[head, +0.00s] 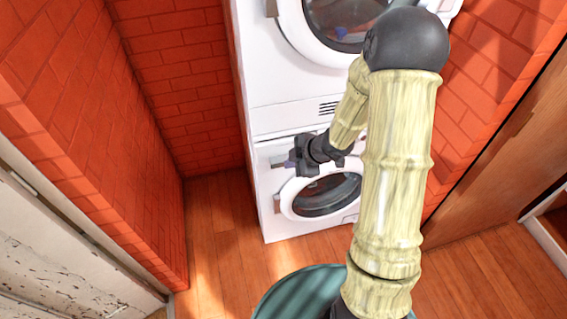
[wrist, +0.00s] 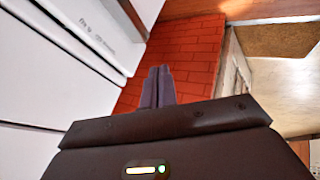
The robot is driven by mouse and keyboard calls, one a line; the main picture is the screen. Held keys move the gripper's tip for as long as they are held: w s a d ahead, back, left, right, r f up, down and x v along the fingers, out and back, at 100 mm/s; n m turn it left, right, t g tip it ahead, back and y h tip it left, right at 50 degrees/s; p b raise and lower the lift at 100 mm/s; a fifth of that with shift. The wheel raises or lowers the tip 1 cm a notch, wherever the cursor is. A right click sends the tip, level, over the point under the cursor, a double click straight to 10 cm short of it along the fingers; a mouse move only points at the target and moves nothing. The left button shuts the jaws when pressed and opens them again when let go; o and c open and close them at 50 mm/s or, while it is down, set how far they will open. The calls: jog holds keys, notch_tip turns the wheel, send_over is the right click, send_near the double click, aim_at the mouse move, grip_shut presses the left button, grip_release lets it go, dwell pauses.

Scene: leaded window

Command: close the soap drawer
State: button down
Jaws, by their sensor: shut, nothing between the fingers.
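The lower white washing machine (head: 268,205) stands under a second machine, with its round door (head: 325,195) shut in the head view. The soap drawer (head: 277,159) is at the upper left of the lower machine's front; my gripper partly hides it, and I cannot tell how far out it stands. My gripper (head: 287,164) is in front of that corner, its fingers pointing left. In the wrist view the two dark purple fingers (wrist: 157,88) are together and empty. White panels with small print and dark seams (wrist: 98,38) run along the left there; contact is not visible.
The upper machine (head: 285,75) sits on top. Red brick walls (head: 180,85) stand on both sides. Wooden floor (head: 220,225) is free left of the machines. A wooden door (head: 500,180) is at right and a pale marbled panel (head: 50,260) at lower left.

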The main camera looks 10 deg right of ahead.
jog(key=shift+s+d+r, duration=0.25)
jog(key=shift+r, duration=0.25)
jog(key=s+d+r+m+h, duration=0.4)
jog(key=s+r+m+h, duration=0.15)
jog(key=m, duration=0.35)
jog(key=s+a+r+m+g, duration=0.2)
jog(key=s+r+m, duration=0.2)
jog(key=s+m, duration=0.4)
jog(key=shift+s+m+g, duration=0.3)
jog(key=shift+s+g, duration=0.1)
jog(key=shift+s, duration=0.7)
jog(key=shift+s+y, duration=0.1)
jog(key=shift+y, duration=0.15)
